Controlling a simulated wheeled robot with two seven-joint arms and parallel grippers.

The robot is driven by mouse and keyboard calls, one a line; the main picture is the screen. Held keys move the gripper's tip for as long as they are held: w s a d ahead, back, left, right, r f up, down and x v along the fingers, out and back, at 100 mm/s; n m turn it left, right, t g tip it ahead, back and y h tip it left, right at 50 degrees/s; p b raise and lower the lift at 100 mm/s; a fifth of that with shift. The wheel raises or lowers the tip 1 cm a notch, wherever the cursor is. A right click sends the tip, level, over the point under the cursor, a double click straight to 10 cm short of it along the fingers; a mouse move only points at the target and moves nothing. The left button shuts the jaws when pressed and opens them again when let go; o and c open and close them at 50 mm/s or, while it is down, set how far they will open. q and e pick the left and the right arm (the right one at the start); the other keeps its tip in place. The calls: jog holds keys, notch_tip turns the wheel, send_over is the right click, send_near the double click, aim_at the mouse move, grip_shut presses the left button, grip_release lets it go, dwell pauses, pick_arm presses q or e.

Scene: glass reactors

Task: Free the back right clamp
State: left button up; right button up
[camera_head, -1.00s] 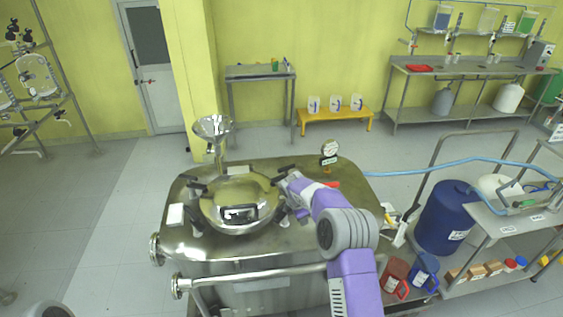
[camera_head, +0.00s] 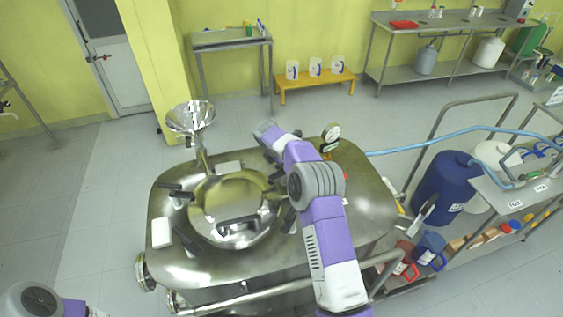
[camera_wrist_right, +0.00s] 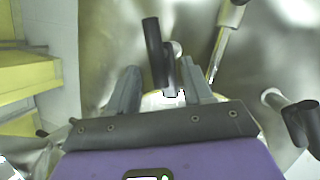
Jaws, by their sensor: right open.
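The steel reactor (camera_head: 350,225) has a round domed lid (camera_head: 225,190) with black-handled clamps around it. The back right clamp is hidden behind my right arm in the head view. In the right wrist view a black clamp handle (camera_wrist_right: 153,50) on a metal lever lies between and just beyond the fingertips of my right gripper (camera_wrist_right: 162,70). It looks like the back right clamp. The gripper is open, its two grey fingers apart; I cannot tell whether they touch the lever. My left gripper is outside the view; only part of my left arm shows at lower left.
Other clamps show at the lid's back left (camera_head: 176,190), front left (camera_head: 184,240) and front right (camera_head: 290,218). A steel funnel (camera_head: 190,118) and a pressure gauge (camera_head: 331,132) stand at the reactor's back. A blue drum (camera_head: 445,188) stands to the right.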

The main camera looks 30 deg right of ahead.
jog(key=shift+x, duration=2.15)
jog(key=shift+w, duration=0.1)
grip_shut()
